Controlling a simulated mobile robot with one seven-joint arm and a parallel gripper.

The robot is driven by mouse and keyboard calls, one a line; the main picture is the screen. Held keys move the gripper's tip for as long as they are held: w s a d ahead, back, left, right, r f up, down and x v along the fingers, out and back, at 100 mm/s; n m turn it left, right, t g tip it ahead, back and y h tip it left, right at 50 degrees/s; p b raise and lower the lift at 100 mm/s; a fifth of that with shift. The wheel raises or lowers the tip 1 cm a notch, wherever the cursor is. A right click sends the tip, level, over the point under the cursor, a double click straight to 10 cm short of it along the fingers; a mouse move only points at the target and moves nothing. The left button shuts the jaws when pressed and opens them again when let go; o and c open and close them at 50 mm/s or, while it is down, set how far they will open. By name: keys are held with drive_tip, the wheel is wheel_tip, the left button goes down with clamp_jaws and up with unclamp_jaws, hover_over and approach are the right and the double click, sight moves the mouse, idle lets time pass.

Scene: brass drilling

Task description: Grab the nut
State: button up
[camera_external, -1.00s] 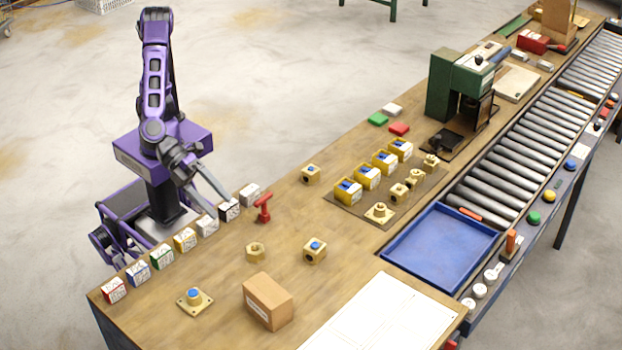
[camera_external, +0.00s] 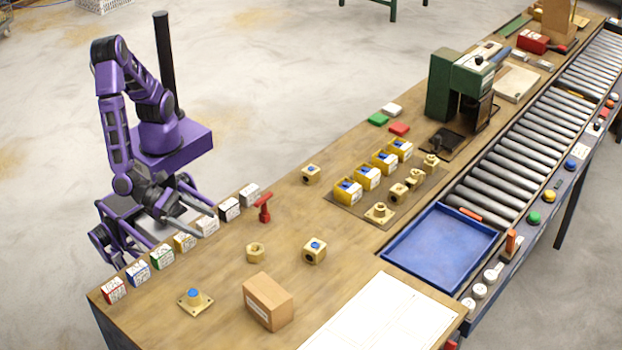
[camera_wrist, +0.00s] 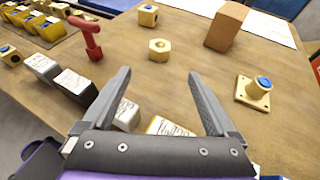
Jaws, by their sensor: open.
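The nut is a brass hexagonal piece with a hole. It lies on the wooden bench (camera_external: 225,285) in the external view, where the nut (camera_external: 256,252) is left of a brass block with a blue top. In the wrist view the nut (camera_wrist: 159,48) lies ahead of the fingers, centred between them and apart from them. My gripper (camera_external: 210,217) is open and empty, over the row of small boxes at the bench's near-left edge. In the wrist view my gripper (camera_wrist: 160,75) has its two grey fingers spread wide.
A red T-handled part (camera_external: 263,207) stands right of my gripper. A cardboard box (camera_external: 268,301) and a flanged brass piece with a blue top (camera_external: 195,299) lie near the nut. Small labelled boxes (camera_external: 185,239) line the bench edge. Bench around the nut is clear.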

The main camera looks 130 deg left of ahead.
sight(251, 248)
drive_tip(key=b+x, duration=0.1)
drive_tip(key=x, duration=1.6)
drive_tip(key=shift+d+f, duration=0.1)
clamp_jaws()
